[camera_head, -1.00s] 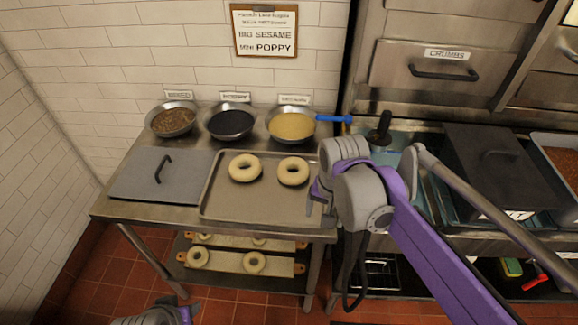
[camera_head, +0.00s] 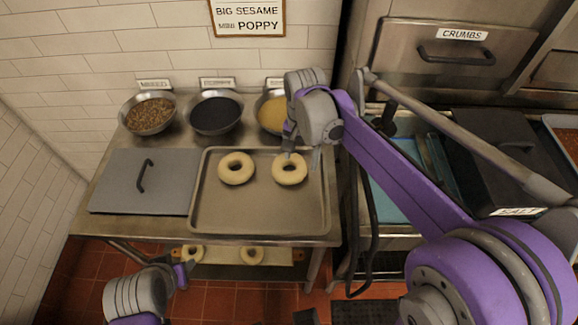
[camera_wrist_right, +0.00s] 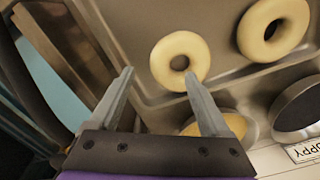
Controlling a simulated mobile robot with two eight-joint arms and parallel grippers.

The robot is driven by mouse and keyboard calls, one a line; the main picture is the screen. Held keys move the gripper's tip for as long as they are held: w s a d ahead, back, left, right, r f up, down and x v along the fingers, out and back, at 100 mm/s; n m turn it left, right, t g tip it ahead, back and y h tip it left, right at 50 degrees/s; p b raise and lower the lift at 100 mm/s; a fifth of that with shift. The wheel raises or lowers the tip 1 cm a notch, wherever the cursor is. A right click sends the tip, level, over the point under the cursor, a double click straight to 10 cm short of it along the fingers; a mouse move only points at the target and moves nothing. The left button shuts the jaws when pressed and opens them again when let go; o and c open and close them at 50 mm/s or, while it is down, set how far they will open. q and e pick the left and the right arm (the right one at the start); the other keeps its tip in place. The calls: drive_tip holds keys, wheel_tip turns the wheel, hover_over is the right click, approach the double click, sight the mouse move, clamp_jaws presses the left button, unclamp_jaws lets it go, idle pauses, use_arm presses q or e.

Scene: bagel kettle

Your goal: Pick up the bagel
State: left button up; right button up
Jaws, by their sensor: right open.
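Two pale bagels lie on a metal tray (camera_head: 260,215): a left bagel (camera_head: 236,179) and a right bagel (camera_head: 289,179). My right gripper (camera_head: 298,150) is over the far edge of the right bagel in the head view. In the right wrist view, my right gripper (camera_wrist_right: 158,76) is open and empty, its fingers apart. There the nearer bagel (camera_wrist_right: 165,50) lies just beyond the fingertips, one finger overlapping its edge in the picture; contact cannot be told. The other bagel (camera_wrist_right: 250,38) is farther right. My left gripper (camera_head: 184,270) is low at the table's front; its jaws are unclear.
Bowls of brown topping (camera_head: 150,115), dark seeds (camera_head: 215,115) and yellow topping (camera_head: 270,113) stand behind the tray. A grey lid with a handle (camera_head: 120,190) lies left of it. More bagels (camera_head: 252,256) sit on the shelf below. A dark lidded bin (camera_head: 480,150) stands right.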

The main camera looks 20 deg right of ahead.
sight(300, 170)
drive_tip(key=shift+w+f, duration=0.2)
drive_tip(key=shift+f, duration=2.95)
clamp_jaws()
